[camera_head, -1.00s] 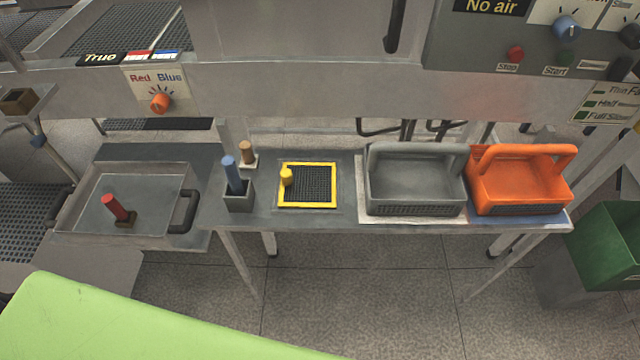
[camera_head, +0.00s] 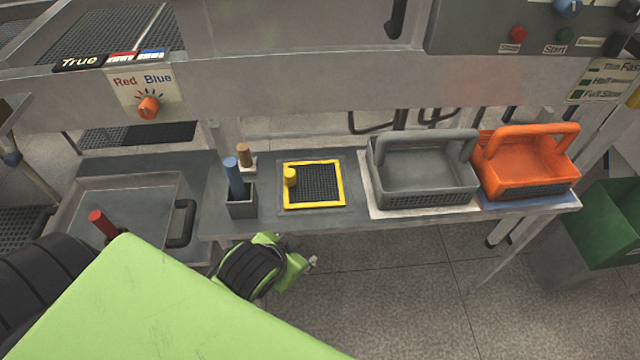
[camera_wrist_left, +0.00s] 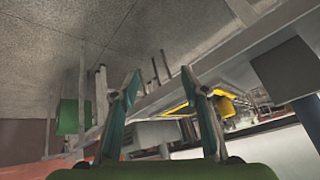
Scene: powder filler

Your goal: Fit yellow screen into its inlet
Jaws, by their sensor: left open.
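The yellow screen (camera_head: 320,184), a square yellow frame with dark mesh and a yellow knob at its left side, lies flat on the grey table. My left gripper (camera_head: 312,262) is in front of the table's front edge, below and apart from the screen in the head view. In the left wrist view the left gripper (camera_wrist_left: 161,73) has its fingers spread with nothing gripped. A yellow part (camera_wrist_left: 226,106) shows there beside the right finger, probably the screen. I cannot make out which opening is the screen's inlet. My right gripper is not in view.
Left of the screen stands a holder with a blue peg (camera_head: 234,178), with a brown peg (camera_head: 244,155) behind. A grey basket (camera_head: 425,180) and an orange basket (camera_head: 528,175) stand to the right. A tray (camera_head: 80,205) is at left, a green bin (camera_head: 610,235) at right.

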